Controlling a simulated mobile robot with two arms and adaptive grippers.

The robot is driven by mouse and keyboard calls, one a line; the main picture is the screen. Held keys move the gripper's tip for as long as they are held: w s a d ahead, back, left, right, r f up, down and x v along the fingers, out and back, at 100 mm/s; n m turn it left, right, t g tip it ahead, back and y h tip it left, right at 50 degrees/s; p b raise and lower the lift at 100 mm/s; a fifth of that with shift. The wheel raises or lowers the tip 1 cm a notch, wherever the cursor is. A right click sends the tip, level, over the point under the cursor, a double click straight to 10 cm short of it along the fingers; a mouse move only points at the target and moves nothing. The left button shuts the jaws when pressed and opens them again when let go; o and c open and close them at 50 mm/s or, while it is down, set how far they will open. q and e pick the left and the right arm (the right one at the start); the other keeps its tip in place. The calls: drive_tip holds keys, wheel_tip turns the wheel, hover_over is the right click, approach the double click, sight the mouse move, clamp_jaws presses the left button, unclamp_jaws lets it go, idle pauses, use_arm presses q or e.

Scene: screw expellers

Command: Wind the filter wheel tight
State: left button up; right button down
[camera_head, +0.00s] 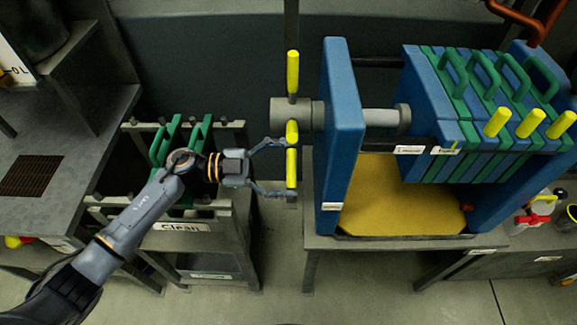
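The filter wheel is a grey hub (290,112) on the left side of the blue press plate (343,105). Yellow handles stick out from it: one points up (292,72), and yellow handle pieces (291,172) show below the hub. A grey shaft (380,118) runs from the plate to the filter pack. My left gripper (283,168) comes from the left with its fingers spread, one tip above and one below the lowest yellow piece. Whether they touch it I cannot tell. My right gripper is not in view.
The filter pack of blue and green plates (425,85) with yellow grips stands at the right, above a yellowish tray (400,205). A rack labelled "Clean" (180,227) with green-handled plates stands beneath my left arm. A grey bench (60,150) is at the left.

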sight(288, 137)
use_arm(q)
drive_tip(key=r, duration=0.9)
drive_tip(key=shift+s+r, duration=0.2)
drive_tip(key=shift+r, duration=0.05)
drive_tip(key=shift+w+r, duration=0.1)
drive_tip(key=shift+r, duration=0.45)
drive_tip(key=shift+s+d, duration=0.1)
drive_tip(key=shift+s, duration=0.25)
drive_tip(key=shift+w+f, duration=0.1)
drive_tip(key=a, duration=1.5)
drive_tip(key=shift+a+f+b, duration=0.15)
drive_tip(key=shift+a+b, duration=0.2)
drive_tip(key=shift+b, duration=0.1)
